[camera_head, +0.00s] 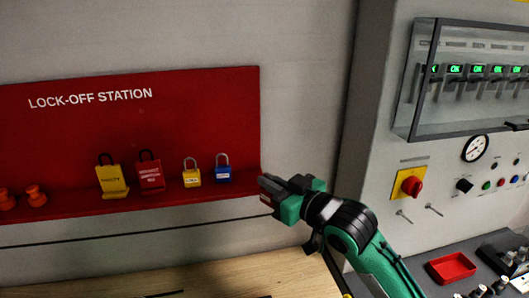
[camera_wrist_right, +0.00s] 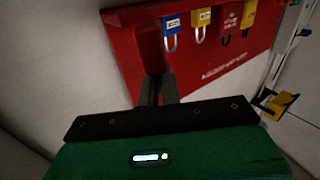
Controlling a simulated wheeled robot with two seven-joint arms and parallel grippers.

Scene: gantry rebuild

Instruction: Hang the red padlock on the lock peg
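My right gripper (camera_head: 268,186) is at the right end of the red lock-off board, just right of the blue padlock. In the right wrist view its two dark fingers (camera_wrist_right: 157,90) are close together. A dark red shape (camera_wrist_right: 151,48) lies just past the fingertips; I cannot tell whether it is the red padlock in the grip, a padlock behind it, or shaded board. A red tag-like lock with a black loop (camera_head: 149,175) stands on the board's ledge. I cannot make out the lock peg for certain. My left gripper is not in view.
The lock-off board (camera_head: 200,110) also carries a yellow tag-like lock (camera_head: 111,180), a yellow padlock (camera_head: 192,177), the blue padlock (camera_head: 223,174) and orange knobs (camera_head: 36,196). Right are a panel with a red rotary switch (camera_head: 411,186), thin pegs (camera_head: 434,209) and a red tray (camera_head: 451,267).

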